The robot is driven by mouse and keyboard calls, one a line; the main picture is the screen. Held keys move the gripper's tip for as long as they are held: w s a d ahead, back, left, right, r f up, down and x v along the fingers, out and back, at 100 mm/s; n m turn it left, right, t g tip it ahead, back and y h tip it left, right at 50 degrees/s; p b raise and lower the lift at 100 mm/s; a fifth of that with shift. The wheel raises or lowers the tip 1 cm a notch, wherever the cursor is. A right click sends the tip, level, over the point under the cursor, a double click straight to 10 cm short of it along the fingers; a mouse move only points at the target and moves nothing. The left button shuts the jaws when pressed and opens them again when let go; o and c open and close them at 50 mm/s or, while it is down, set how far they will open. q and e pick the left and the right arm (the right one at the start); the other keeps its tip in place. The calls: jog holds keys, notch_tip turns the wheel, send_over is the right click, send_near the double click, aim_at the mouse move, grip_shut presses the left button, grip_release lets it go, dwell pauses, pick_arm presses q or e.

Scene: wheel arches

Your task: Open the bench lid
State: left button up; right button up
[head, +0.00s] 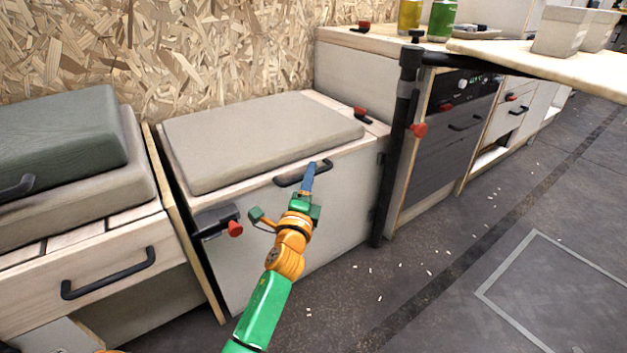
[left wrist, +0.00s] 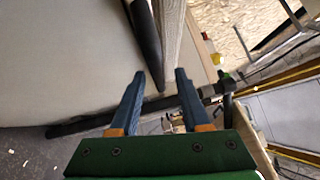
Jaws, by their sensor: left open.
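The bench (head: 280,225) stands against the chipboard wall, with a beige cushion (head: 260,138) on its lid. The lid lies down flat. A black bar handle (head: 290,179) is on the upper front edge, and it also shows in the left wrist view (left wrist: 145,40) beside a pale wooden edge (left wrist: 171,30). My left gripper (head: 310,172) is at the right part of this handle. In the left wrist view its two blue fingers (left wrist: 161,78) are apart, with the handle's end just ahead of the gap. I cannot tell whether they touch it. My right gripper is not in view.
A black latch with a red knob (head: 235,228) sits at the bench's left front corner. A black post (head: 399,150) stands to the right, under a worktop (head: 545,68). A drawer unit with a green cushion (head: 60,135) adjoins on the left. The floor (head: 440,250) in front is open.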

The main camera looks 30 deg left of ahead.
pick_arm(q)
jog(key=shift+x, duration=0.8)
grip_shut()
dwell(0.8)
